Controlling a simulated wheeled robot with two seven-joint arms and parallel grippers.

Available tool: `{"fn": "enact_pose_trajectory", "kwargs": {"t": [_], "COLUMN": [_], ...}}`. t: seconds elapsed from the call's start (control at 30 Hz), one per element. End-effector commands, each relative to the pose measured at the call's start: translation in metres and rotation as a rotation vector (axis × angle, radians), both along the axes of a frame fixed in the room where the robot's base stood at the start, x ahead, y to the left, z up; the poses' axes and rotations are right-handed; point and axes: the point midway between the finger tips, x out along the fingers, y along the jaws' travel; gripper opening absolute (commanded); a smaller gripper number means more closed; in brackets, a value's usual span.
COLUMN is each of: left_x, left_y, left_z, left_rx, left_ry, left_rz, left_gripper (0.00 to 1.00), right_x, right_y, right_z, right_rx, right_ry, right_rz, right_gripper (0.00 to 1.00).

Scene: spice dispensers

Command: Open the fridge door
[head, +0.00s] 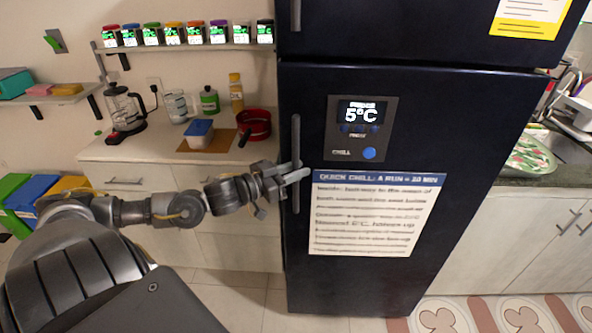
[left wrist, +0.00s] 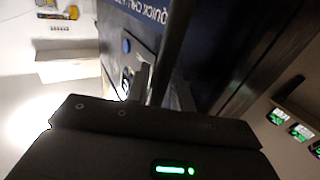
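The fridge (head: 400,110) is dark navy, with an upper and a lower door. The lower door is closed and has a long vertical grey handle (head: 296,130) near its left edge. My left gripper (head: 293,173) is at the lower half of this handle, with its fingers reaching to either side of it. In the left wrist view the handle (left wrist: 174,40) runs down between the fingertips (left wrist: 163,88). I cannot tell whether the fingers press on it. My right gripper is in neither view.
A display panel (head: 359,128) and a printed notice (head: 370,215) are on the lower door. At left, a counter (head: 160,150) holds a coffee maker (head: 124,108) and a red pot (head: 254,124), below a shelf of spice jars. A sink counter (head: 540,215) stands at right.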

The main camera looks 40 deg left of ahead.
Motion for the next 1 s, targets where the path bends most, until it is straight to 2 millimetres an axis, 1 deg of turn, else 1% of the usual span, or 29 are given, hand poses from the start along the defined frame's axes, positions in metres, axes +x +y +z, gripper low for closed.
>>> {"fn": "enact_pose_trajectory", "kwargs": {"t": [0.3, 0.33, 0.5, 0.83, 0.93, 1.0], "left_x": [0.002, 0.002, 0.002, 0.002, 0.002, 0.002], "left_y": [-0.001, -0.001, -0.001, -0.003, -0.009, -0.018], "left_z": [0.0, 0.0, 0.0, 0.0, 0.001, 0.001], "left_rx": [0.0, 0.0, 0.0, -0.001, -0.003, -0.005], "left_ry": [0.001, 0.001, 0.0, 0.0, -0.001, -0.002], "left_rz": [0.0, 0.0, 0.0, -0.002, -0.007, -0.015], "left_gripper": [0.23, 0.22, 0.0, 0.0, 0.0, 0.0], "right_x": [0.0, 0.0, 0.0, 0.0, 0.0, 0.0], "right_y": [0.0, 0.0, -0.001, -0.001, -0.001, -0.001], "right_z": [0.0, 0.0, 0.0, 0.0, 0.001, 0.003], "right_rx": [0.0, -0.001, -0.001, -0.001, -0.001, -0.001], "right_ry": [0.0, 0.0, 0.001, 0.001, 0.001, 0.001], "right_rz": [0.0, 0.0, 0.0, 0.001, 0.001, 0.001], "right_gripper": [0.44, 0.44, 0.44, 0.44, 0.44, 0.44]}}
